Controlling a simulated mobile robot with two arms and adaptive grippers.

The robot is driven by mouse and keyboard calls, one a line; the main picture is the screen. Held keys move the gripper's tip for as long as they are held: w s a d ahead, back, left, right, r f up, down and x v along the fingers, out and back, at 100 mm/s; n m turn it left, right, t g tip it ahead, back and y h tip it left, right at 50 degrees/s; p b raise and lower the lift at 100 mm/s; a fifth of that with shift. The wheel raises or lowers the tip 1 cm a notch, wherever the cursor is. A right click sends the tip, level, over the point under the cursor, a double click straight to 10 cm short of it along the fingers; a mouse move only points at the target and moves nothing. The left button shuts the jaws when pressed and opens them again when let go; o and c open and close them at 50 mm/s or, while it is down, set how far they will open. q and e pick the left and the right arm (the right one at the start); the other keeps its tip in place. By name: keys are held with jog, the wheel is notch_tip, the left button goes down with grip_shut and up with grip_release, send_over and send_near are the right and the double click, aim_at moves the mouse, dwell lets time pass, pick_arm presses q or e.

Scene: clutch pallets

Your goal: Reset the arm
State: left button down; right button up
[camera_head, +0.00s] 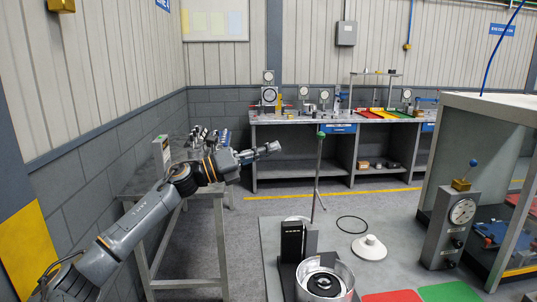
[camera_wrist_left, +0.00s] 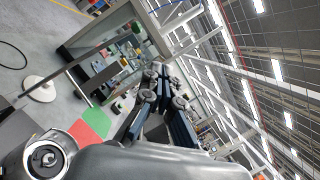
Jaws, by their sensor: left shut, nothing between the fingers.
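My left arm comes in from the left in the head view and reaches toward the middle. Its gripper (camera_head: 268,149) is held in the air, fingers pointing right, with nothing in it. It is shut, left of and above the grey table that bears the round metal pot. The left wrist view shows the same gripper (camera_wrist_left: 168,82) pointing up and away over the room, with no object between its fingers. My right gripper is in neither view.
A grey table (camera_head: 274,247) in front bears a metal pot (camera_head: 312,290), a white conical base (camera_head: 369,248) and a black ring (camera_head: 352,224). A gauge box (camera_head: 450,228) stands at the right. A side table (camera_head: 188,277) is under my arm. A workbench (camera_head: 300,167) lines the back.

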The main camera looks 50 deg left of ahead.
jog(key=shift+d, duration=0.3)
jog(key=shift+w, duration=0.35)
